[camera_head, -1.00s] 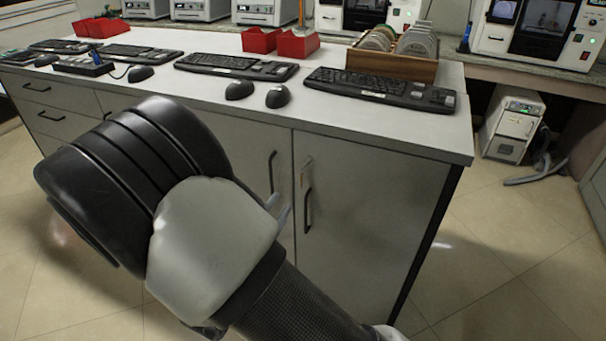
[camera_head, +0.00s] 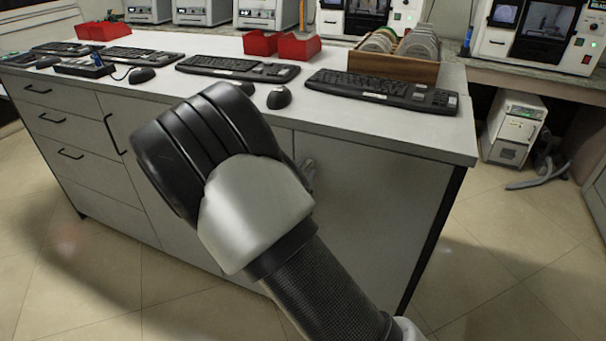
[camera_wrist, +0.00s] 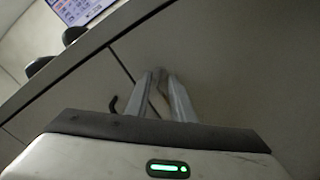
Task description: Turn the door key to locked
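The door with the lock is the right-hand cabinet door (camera_head: 375,210), a flat grey panel under the worktop. My gripper (camera_head: 307,170) is at the upper left part of this door, largely hidden behind my wrist in the head view. In the wrist view, the two grey fingers of my gripper (camera_wrist: 160,76) point at the door (camera_wrist: 225,60), with a narrow gap between them. The key and lock cannot be made out clearly at the fingertips. I cannot tell whether the fingers grip the key.
The white worktop (camera_head: 300,112) overhangs the doors, with keyboards (camera_head: 382,90), mice (camera_head: 279,97), red bins (camera_head: 298,47) and a wooden rack (camera_head: 393,66) on it. A black handle (camera_wrist: 113,104) is left of the fingers.

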